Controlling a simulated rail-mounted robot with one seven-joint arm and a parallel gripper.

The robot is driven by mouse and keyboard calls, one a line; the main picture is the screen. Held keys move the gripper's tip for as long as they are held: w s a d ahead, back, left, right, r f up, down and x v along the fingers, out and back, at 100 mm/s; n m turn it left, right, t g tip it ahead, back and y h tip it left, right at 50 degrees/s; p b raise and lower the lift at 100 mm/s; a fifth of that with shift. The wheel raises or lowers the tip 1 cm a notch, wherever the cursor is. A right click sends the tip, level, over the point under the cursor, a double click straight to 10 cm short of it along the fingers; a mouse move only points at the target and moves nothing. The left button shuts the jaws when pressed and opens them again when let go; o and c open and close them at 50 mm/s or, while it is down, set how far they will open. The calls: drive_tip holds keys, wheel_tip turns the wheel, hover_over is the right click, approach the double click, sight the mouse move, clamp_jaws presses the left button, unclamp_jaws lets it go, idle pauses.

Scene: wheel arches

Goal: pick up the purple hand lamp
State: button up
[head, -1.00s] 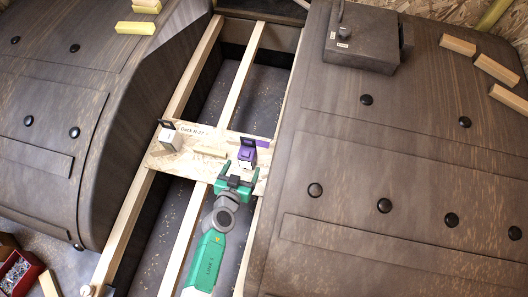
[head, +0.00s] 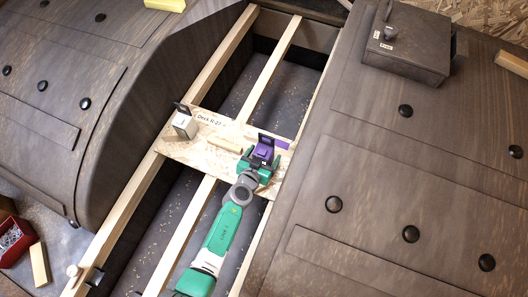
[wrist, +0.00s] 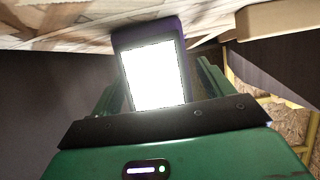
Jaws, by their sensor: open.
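The purple hand lamp (head: 263,152) stands near the right end of a chipboard deck panel (head: 215,163) marked "Deck R-27", with a dark piece on top. My gripper (head: 258,166) is at the lamp's near side, with its green fingers at either side of the lamp's lower part. In the wrist view the lamp's lit white face (wrist: 154,76) in a purple frame fills the space between my two open fingers (wrist: 160,92). I cannot tell whether the fingers touch it. The lamp's lower part is hidden by my gripper.
A pale grey lamp-like item (head: 185,126) with a dark top stands on the panel's left. Beams and deep gaps surround the panel. Dark wheel arches (head: 370,190) rise on both sides.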

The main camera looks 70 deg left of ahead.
sight(261, 155)
drive_tip(key=shift+w+a+f, duration=0.15)
drive_tip(key=shift+w+a, duration=0.05)
drive_tip(key=shift+a, duration=0.05)
drive_tip(key=shift+s+d, duration=0.15)
drive_tip(key=c, duration=1.3)
drive_tip(key=shift+r+p, duration=0.45)
wheel_tip(261, 155, up, 3)
drive_tip(key=p, duration=0.3)
drive_tip(key=shift+r, duration=0.2)
drive_tip(key=s+d, duration=0.3)
drive_tip(key=d, duration=0.1)
drive_tip(key=s+d, duration=0.7)
drive_tip(key=shift+s+d+r+p, duration=0.3)
drive_tip(key=shift+s+d+r, duration=0.1)
